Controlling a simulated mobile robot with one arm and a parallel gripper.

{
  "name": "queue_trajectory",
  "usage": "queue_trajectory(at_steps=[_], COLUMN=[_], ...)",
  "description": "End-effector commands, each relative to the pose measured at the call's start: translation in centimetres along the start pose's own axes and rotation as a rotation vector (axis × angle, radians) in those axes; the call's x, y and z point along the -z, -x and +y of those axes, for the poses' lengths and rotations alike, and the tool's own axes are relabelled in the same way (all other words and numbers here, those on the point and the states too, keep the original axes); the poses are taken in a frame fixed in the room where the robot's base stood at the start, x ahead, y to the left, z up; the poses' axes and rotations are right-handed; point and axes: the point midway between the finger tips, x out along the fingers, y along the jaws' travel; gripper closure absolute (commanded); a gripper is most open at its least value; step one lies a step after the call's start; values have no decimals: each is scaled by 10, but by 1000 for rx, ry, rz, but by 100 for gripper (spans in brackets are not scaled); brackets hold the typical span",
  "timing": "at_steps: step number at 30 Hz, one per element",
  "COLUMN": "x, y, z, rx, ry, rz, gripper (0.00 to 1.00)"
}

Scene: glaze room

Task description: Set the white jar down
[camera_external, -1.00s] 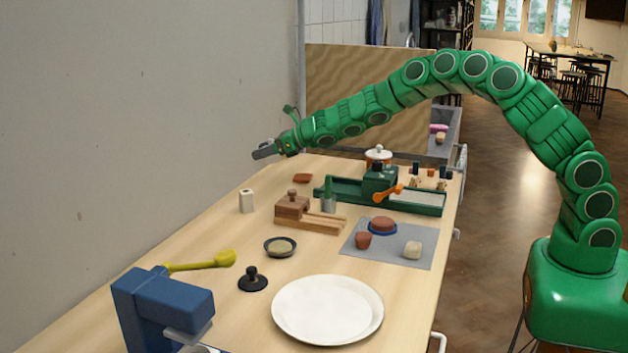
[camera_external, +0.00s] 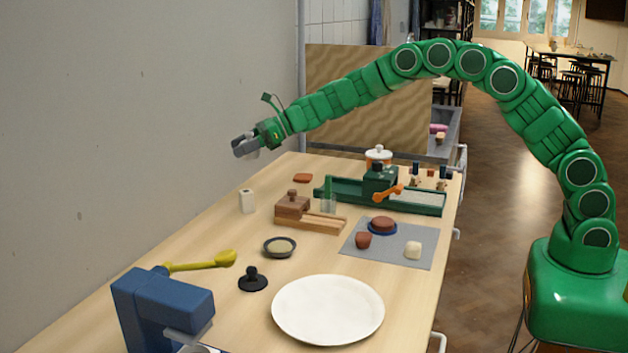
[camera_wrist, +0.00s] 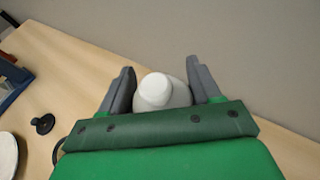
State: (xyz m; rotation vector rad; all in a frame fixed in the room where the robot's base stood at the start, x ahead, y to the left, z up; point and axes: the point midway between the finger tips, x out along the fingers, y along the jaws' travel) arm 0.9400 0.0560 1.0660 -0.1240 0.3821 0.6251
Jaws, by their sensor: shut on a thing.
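My gripper (camera_external: 240,146) is raised above the far left part of the table, close to the wall. In the wrist view its two grey fingers (camera_wrist: 160,68) are on either side of the white jar (camera_wrist: 158,92). The jar has a rounded body and a paler round top, and my gripper is shut on it. My palm covers the jar's lower part. In the external view the jar (camera_external: 252,152) shows only as a small pale patch between the fingers, clear of the tabletop.
On the wooden table (camera_external: 205,231) stand a small white block-like holder (camera_external: 247,201), a wooden tool (camera_external: 308,214), a dark bowl (camera_external: 280,247), a black knob (camera_external: 252,279) and a white plate (camera_external: 328,311). A green rail device (camera_external: 420,201) and a lidded pot (camera_external: 378,156) are farther back.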

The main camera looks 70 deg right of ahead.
Motion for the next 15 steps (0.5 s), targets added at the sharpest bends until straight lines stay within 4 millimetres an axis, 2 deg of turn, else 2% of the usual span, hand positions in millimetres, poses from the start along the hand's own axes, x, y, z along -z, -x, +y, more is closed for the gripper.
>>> queue_trajectory(at_steps=[7,12,15], x=[-12,-4,4], y=[-14,-13,-9], z=[88,153,184], rx=[-259,-455,-551], ry=[107,187,226], rz=[-1,-1,-1], gripper=[100,100,100])
